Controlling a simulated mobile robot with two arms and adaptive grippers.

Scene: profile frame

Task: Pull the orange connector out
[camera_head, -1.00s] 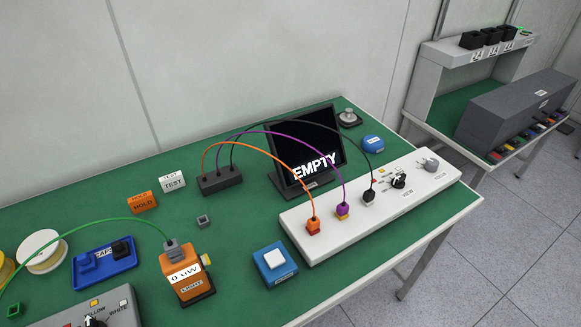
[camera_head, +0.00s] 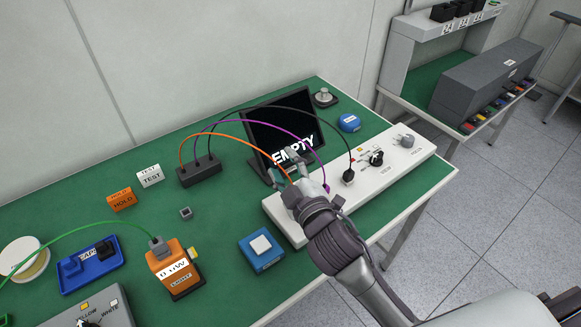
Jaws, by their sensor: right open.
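The orange cable (camera_head: 235,138) arcs from the black block (camera_head: 200,172) to the white panel (camera_head: 415,157). Its orange connector on the panel is hidden behind my right gripper (camera_head: 284,170). The right gripper is open, with its fingers over the panel's left part, around where the orange cable comes down; I cannot tell whether they touch the connector. The purple connector (camera_head: 326,188) is just right of the gripper, partly covered. The black connector (camera_head: 348,176) stands in the panel further right. My left gripper is not in view.
A monitor reading EMPTY (camera_head: 262,128) stands right behind the gripper. A blue box with a white button (camera_head: 262,252) lies left of my right arm. An orange meter (camera_head: 173,272) with a green cable stands further left.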

